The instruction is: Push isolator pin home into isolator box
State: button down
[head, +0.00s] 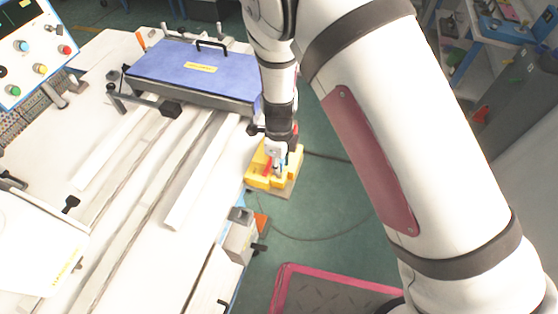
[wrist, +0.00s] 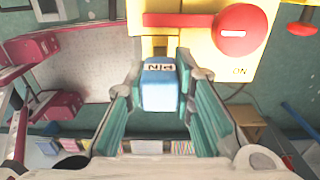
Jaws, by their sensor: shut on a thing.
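The isolator pin (wrist: 160,88) is a blue block marked PIN, in the middle of the wrist view. My gripper (wrist: 160,78) is shut on it, with one green-padded finger on each side. The yellow isolator box (wrist: 196,44) lies just beyond the pin. It carries a red round knob (wrist: 240,30), a red bar and an ON mark. How far the pin sits in the box cannot be told. In the head view the box (head: 258,181) stands by the table's right edge, with my gripper (head: 277,150) pointing down at it and partly hiding it.
The white table (head: 130,200) with long rails fills the left of the head view. A blue-topped plate (head: 190,68) with a black handle lies at its far end. A control panel (head: 35,45) stands at the far left. Green floor with a cable (head: 320,238) lies right of the table.

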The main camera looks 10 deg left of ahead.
jog(key=shift+f, duration=1.45)
jog(key=c, duration=1.3)
grip_release()
jog(key=shift+r, duration=0.1)
notch_tip(320, 180, up, 12)
jog(key=shift+f, duration=0.1)
